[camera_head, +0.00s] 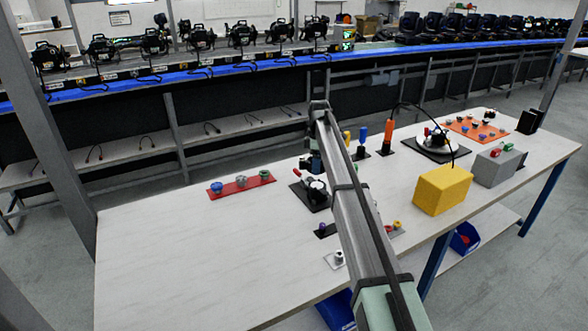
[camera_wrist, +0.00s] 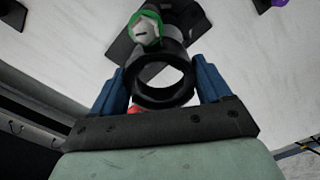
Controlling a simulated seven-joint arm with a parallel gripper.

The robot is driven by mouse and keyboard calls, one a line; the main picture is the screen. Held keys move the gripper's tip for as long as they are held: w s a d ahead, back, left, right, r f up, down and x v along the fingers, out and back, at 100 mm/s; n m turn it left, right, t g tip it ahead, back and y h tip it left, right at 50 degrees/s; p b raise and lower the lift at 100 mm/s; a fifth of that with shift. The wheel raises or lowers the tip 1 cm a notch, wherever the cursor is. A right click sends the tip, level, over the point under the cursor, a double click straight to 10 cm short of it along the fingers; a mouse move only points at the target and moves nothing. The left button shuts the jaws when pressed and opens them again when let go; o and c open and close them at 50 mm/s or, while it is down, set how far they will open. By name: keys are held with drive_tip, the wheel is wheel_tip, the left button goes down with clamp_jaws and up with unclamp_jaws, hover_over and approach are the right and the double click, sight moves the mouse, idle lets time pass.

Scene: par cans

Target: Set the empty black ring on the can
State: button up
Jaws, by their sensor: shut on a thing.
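My gripper (camera_wrist: 163,88) is shut on a black ring (camera_wrist: 163,101), held between its two blue fingers. The ring's opening faces the wrist camera and looks empty. Just beyond it in the wrist view is a dark body, with a green-rimmed, pale-faced piece (camera_wrist: 146,29) at its upper left; whether the ring touches it I cannot tell. In the head view, a small black can (camera_head: 316,188) stands on a black square base (camera_head: 312,204), partly hidden by my arm. My gripper (camera_head: 312,164) is close above and behind it; the ring is not clear there.
A red strip (camera_head: 240,187) with blue, grey and green pieces lies left of the can. A yellow block (camera_head: 442,190), a grey block (camera_head: 497,167) and an orange board (camera_head: 477,130) are to the right. The table's left part (camera_head: 180,250) is clear.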

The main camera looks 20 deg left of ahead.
sight(317, 185)
drive_tip(key=m, duration=0.7)
drive_tip(key=s+m, duration=0.1)
drive_tip(key=m, duration=0.3)
drive_tip(key=shift+d+r, duration=0.3)
drive_tip(key=shift+d, duration=0.1)
drive_tip(key=shift+f, duration=0.2)
drive_tip(key=shift+f, duration=3.15)
drive_tip(key=shift+f, duration=0.15)
drive_tip(key=o, duration=0.7)
drive_tip(key=shift+c, duration=0.2)
drive_tip(key=shift+o, duration=1.3)
